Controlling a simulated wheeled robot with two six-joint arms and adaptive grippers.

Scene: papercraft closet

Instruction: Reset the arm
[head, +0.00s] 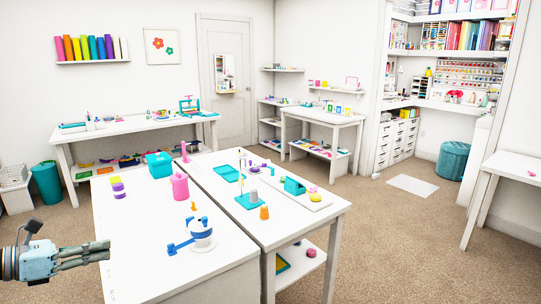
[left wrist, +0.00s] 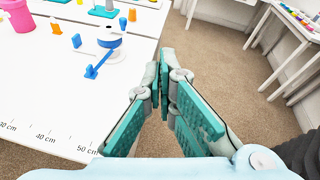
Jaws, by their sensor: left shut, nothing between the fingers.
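My left gripper (head: 98,249) comes in at the lower left of the head view, beside the near left edge of the white table (head: 128,262). In the left wrist view its teal-padded fingers (left wrist: 165,75) are together and hold nothing. They point past the table's edge, with brown carpet behind them. My right gripper is not in either view.
The table holds a white and blue device (head: 201,236), a pink canister (head: 180,186), a teal box (head: 159,164) and small coloured pieces. It also shows in the left wrist view, with a centimetre scale. Carpet (head: 400,255) is clear at the right.

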